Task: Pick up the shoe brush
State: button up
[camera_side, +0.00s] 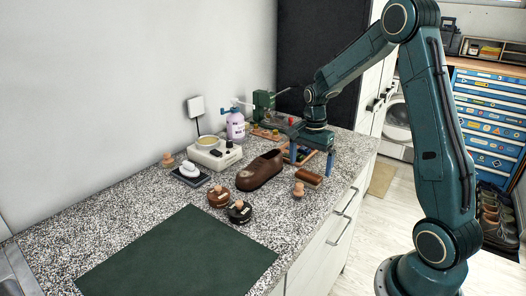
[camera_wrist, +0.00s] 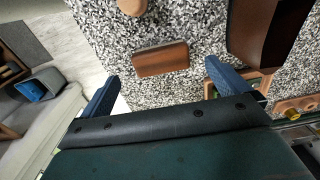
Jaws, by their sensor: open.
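The shoe brush (camera_side: 309,177) appears to be the brown oblong block lying on the speckled counter near its front edge, right of the brown shoe (camera_side: 260,171). In the wrist view the brush (camera_wrist: 160,58) lies just beyond my fingertips, roughly centred between them. My gripper (camera_side: 310,161) is open and empty, with its blue fingers pointing down, just behind the brush in the side view. In the wrist view my gripper (camera_wrist: 162,72) spreads wider than the brush. I cannot tell exactly how high the fingertips are.
A small wooden-knobbed item (camera_side: 298,190) stands close in front of the brush. A tray of small items (camera_side: 303,156) lies by my fingers. Round knobbed tins (camera_side: 240,212), a white device (camera_side: 214,155) and a purple bottle (camera_side: 235,127) stand to the left. A green mat (camera_side: 180,262) is clear.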

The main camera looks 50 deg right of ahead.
aim_at(309, 174)
jog(key=shift+w+f, duration=0.1)
jog(key=shift+f, duration=2.4)
jog(key=c, duration=1.1)
jog(key=shift+r, duration=0.15)
notch_tip(309, 174, up, 20)
jog(key=shift+f, duration=0.1)
